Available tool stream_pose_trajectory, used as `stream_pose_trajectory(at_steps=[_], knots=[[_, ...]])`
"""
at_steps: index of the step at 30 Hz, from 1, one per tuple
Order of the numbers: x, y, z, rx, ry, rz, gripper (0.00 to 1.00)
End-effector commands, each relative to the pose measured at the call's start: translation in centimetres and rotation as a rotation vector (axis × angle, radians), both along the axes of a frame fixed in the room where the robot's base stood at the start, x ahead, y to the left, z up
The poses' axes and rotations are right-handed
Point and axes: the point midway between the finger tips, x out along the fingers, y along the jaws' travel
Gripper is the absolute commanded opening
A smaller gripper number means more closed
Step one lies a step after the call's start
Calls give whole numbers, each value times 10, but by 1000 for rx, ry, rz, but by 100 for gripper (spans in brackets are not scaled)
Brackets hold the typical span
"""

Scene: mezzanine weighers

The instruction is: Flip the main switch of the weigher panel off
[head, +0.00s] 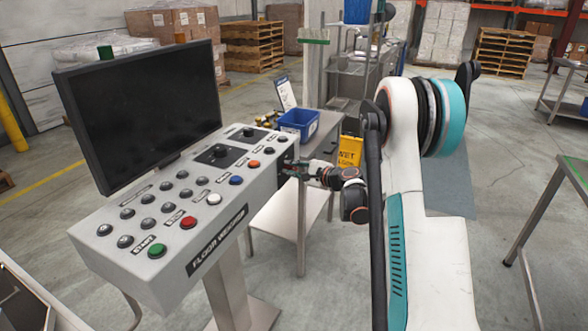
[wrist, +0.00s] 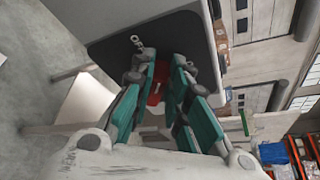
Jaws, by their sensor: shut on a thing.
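The weigher panel (head: 165,195) is a sloped light-grey console with many buttons, labelled as a floor weigher. A dark plate (head: 284,166) is on its right end face, and the plate fills much of the upper wrist view (wrist: 180,40). A red switch handle (wrist: 155,93) shows on the plate between my fingers, partly hidden by them. My gripper (head: 299,170) reaches this end face from the right. In the wrist view its teal-padded fingers (wrist: 158,88) are shut on the red handle. I cannot read the switch's position marks.
A black monitor (head: 140,110) stands behind the console. Right of the panel is a steel table (head: 318,160) with a blue bin (head: 300,122). A yellow wet-floor sign (head: 350,151) stands behind my gripper. A metal-framed table (head: 545,210) is at the right.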

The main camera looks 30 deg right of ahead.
Motion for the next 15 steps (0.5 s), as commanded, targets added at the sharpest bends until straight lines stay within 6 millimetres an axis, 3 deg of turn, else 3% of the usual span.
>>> stream_pose_trajectory(at_steps=[15], knots=[[-4, 5, -14, -353, -275, 0, 0]])
